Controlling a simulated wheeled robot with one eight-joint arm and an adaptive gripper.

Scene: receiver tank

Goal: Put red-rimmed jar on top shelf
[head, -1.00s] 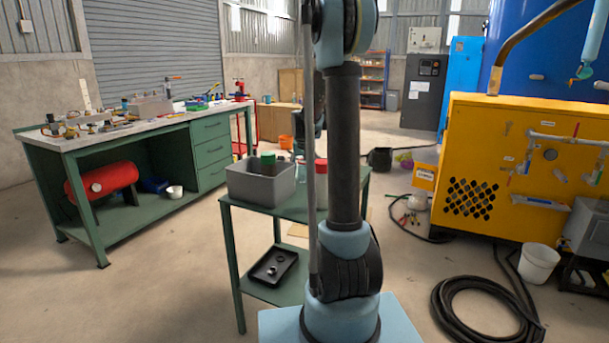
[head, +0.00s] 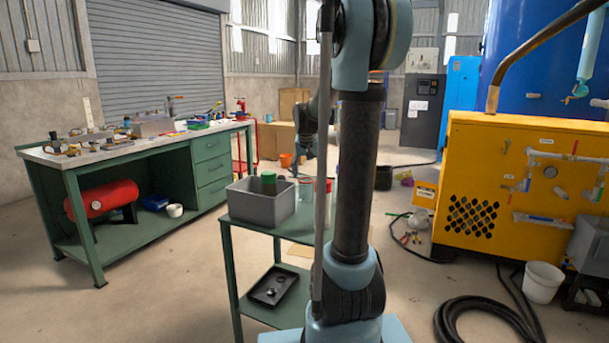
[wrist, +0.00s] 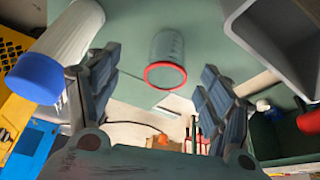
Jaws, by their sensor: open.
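The red-rimmed jar (wrist: 168,50) is clear glass with a red ring. In the wrist view it is on the green table surface, between my gripper's fingers but beyond their tips. My gripper (wrist: 160,65) is open and empty, one finger on each side of the jar's line. In the head view my gripper (head: 305,148) hangs above the back of the green two-level table (head: 275,226), partly hidden by my arm. The table's lower shelf shows below.
A grey bin (head: 262,208) holding a green-lidded jar (head: 269,183) stands on the table; its corner is near at upper right in the wrist view. A white bottle with a blue cap (wrist: 38,78) is close left. A black tray (head: 272,287) lies on the lower shelf.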

